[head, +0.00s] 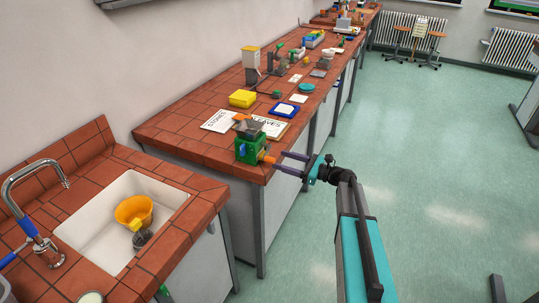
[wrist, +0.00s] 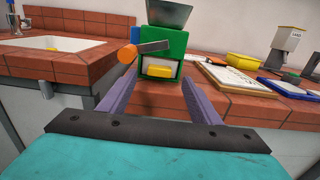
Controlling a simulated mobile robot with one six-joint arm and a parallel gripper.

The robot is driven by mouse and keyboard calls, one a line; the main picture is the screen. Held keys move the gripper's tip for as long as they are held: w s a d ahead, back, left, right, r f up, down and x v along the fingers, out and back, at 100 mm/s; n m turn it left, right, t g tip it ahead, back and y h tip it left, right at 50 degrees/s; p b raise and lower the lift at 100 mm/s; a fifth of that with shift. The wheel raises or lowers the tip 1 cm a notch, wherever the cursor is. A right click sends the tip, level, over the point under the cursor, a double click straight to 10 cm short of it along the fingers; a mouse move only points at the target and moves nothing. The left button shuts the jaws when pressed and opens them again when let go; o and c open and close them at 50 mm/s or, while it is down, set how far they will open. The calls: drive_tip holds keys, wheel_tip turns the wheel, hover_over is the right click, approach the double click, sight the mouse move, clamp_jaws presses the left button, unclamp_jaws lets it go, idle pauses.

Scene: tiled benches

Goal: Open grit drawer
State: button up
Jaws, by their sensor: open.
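A green mill (wrist: 178,45) with a dark grey hopper stands at the near corner of the tiled bench; it also shows in the head view (head: 247,150). Low on its front is a pale drawer front (wrist: 174,66) with a yellow handle (wrist: 157,71). The drawer front looks flush with the green body. A crank with an orange knob (wrist: 128,55) sticks out at the left, above the drawer. My gripper (head: 278,160) is open and empty, pointing at the mill. In the wrist view its purple fingers lie left and right of the yellow handle, apart from it.
A sink (head: 95,225) with an orange bowl (head: 134,211) is on the left bench. Labelled boards (head: 220,121), a blue tray (head: 285,110) and a yellow box (head: 242,98) lie behind the mill. The floor (head: 440,170) on the right is free.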

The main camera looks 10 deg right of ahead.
drive_tip(key=shift+p+x, duration=1)
drive_tip(key=shift+x, duration=2.2)
drive_tip(key=shift+c, duration=0.5)
clamp_jaws()
